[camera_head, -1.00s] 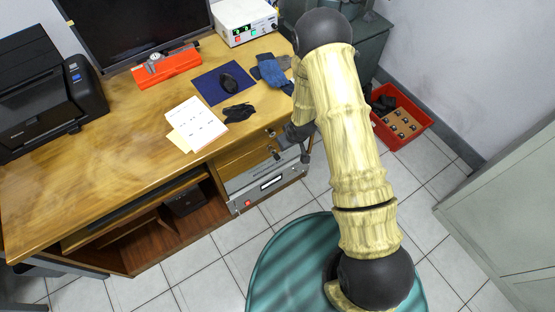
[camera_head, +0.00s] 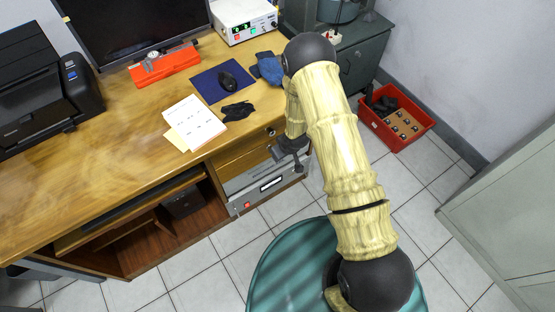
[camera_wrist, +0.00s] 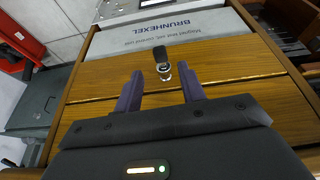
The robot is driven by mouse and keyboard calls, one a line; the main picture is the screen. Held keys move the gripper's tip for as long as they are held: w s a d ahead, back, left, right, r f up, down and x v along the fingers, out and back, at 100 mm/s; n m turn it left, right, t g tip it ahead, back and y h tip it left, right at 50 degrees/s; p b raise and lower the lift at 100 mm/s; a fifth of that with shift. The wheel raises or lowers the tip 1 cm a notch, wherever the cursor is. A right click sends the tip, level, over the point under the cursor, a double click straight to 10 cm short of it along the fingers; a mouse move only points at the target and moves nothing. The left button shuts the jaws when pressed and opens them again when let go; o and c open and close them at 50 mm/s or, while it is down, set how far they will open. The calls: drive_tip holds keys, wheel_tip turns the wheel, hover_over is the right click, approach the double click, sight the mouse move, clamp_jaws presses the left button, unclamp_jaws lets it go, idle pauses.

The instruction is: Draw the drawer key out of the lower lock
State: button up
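The drawer key (camera_wrist: 161,53) has a dark bow and sits in a silver lock (camera_wrist: 164,73) on a wooden drawer front, in the middle of the wrist view. My gripper (camera_wrist: 160,69) is open, with one purple finger on each side of the key's line. The key appears just beyond the fingertips, with clear gaps to both; I see no contact. In the head view my gripper (camera_head: 277,154) is at the drawer fronts and hides the lower lock. The upper lock (camera_head: 271,131) shows just above it.
A grey BRUNHEXEL unit (camera_wrist: 165,30) lies beside the drawer in the wrist view. The desk top (camera_head: 105,150) holds a printer (camera_head: 45,95), paper (camera_head: 196,122), a black glove (camera_head: 238,111) and a blue mat (camera_head: 207,86). A red crate (camera_head: 415,137) stands on the floor at right.

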drive_tip(key=b+x, duration=0.4)
drive_tip(key=x, duration=0.2)
drive_tip(key=shift+w+f, duration=0.15)
drive_tip(key=shift+f, duration=0.1)
drive_tip(key=c, duration=0.8)
drive_tip(key=shift+s+d, duration=0.5)
drive_tip(key=shift+s, duration=0.25)
drive_tip(key=shift+s+d, duration=0.45)
drive_tip(key=shift+s, duration=0.3)
drive_tip(key=shift+r+p, duration=0.1)
drive_tip(key=shift+p, duration=0.2)
drive_tip(key=shift+s+d+r+p, duration=0.55)
drive_tip(key=shift+s+r+p, duration=0.2)
drive_tip(key=shift+s, duration=0.1)
drive_tip(key=shift+s+d+r+p, duration=0.55)
drive_tip(key=shift+s+r+p, duration=0.05)
drive_tip(key=shift+s+r, duration=0.2)
drive_tip(key=shift+f, duration=0.1)
